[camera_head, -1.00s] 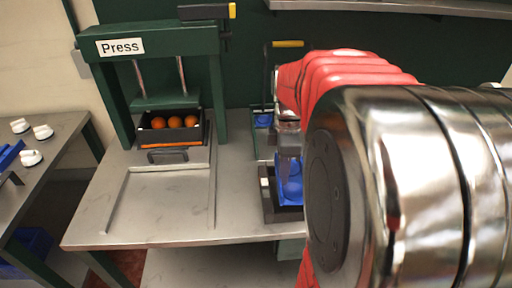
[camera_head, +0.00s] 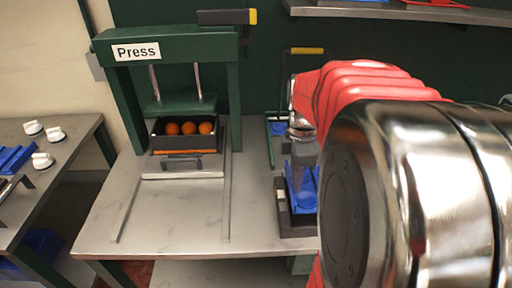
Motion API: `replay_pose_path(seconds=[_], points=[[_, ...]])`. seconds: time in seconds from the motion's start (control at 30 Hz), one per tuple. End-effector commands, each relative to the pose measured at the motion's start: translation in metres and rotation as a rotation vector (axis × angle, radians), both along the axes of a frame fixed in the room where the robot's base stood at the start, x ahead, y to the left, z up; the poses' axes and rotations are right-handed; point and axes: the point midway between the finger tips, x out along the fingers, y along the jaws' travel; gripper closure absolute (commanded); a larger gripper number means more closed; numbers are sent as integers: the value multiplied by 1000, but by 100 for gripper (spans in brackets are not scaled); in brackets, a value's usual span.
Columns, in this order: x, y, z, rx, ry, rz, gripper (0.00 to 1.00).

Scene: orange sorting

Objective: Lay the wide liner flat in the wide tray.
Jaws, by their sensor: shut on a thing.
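My gripper (camera_head: 304,158) points down at the right of the steel table and is partly hidden by my own arm. It is shut on a blue piece (camera_head: 302,198), which looks like the wide liner. The blue piece is over or inside a dark tray (camera_head: 284,217), which looks like the wide tray. The tray's right side is hidden behind my arm. I cannot tell whether the liner touches the tray floor or lies flat.
A green press (camera_head: 165,48) stands left, with a dark drawer (camera_head: 182,165) of oranges (camera_head: 188,128) under it. A green-framed device with a blue part (camera_head: 277,128) stands behind the tray. A side table (camera_head: 60,170) at far left holds white knobs and blue items. The steel table's front left is clear.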

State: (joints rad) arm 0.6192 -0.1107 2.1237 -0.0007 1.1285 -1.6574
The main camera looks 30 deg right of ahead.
Motion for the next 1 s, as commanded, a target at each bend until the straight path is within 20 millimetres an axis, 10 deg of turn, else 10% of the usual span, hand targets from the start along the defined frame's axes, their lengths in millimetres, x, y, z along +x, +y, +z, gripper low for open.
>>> replay_pose_path(seconds=[1.0], points=[[-1,-1,-71,1,1,-3,100]])
